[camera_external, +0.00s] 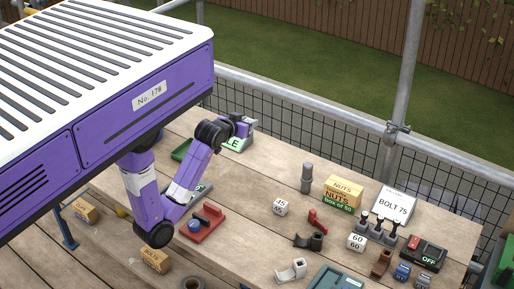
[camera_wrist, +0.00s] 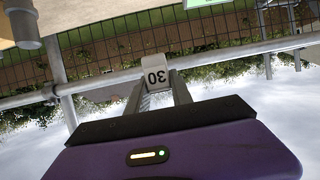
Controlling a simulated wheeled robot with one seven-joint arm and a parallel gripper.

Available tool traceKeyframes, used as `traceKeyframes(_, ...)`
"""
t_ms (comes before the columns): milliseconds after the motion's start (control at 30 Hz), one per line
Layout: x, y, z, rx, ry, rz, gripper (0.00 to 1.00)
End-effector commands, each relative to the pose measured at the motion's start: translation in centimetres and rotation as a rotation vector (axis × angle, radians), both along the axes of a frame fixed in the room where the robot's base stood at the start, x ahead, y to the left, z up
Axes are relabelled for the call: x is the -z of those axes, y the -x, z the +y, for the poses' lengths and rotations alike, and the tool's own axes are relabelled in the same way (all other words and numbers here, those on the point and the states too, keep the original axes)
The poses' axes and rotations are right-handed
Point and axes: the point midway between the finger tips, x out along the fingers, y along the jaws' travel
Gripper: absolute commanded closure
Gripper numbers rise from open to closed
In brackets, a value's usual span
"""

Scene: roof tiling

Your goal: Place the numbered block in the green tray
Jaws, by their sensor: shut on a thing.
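My gripper (camera_wrist: 155,84) is shut on a white block (camera_wrist: 155,69) marked 30, which appears upside down between the two fingers in the wrist view. In the external view my gripper (camera_external: 246,124) is raised near the back edge of the table, and I cannot make out the held block there. A green tray (camera_external: 180,151) lies on the table left of the gripper, partly hidden by my arm. Two other white numbered blocks stand on the table: one marked 15 (camera_external: 280,207) and one marked 60 (camera_external: 356,242).
A sign ending in LE (camera_external: 236,143) stands below the gripper. A red holder (camera_external: 206,224), a nuts box (camera_external: 342,194), a BOLT 75 box (camera_external: 394,211) and an OFF switch box (camera_external: 424,253) stand on the table. A mesh railing (camera_external: 310,135) runs behind.

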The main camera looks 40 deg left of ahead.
Motion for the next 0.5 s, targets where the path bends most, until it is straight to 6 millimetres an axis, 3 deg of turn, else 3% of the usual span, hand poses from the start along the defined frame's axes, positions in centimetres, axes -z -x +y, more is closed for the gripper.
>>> traceKeyframes(100, -0.4, -1.8, 4.2, -0.101, -0.001, -0.005, 1.00)
traceKeyframes(267, -0.5, -3.0, 11.3, -0.306, -0.003, -0.003, 1.00)
traceKeyframes(500, -0.7, -1.8, 21.6, -0.672, -0.002, -0.002, 1.00)
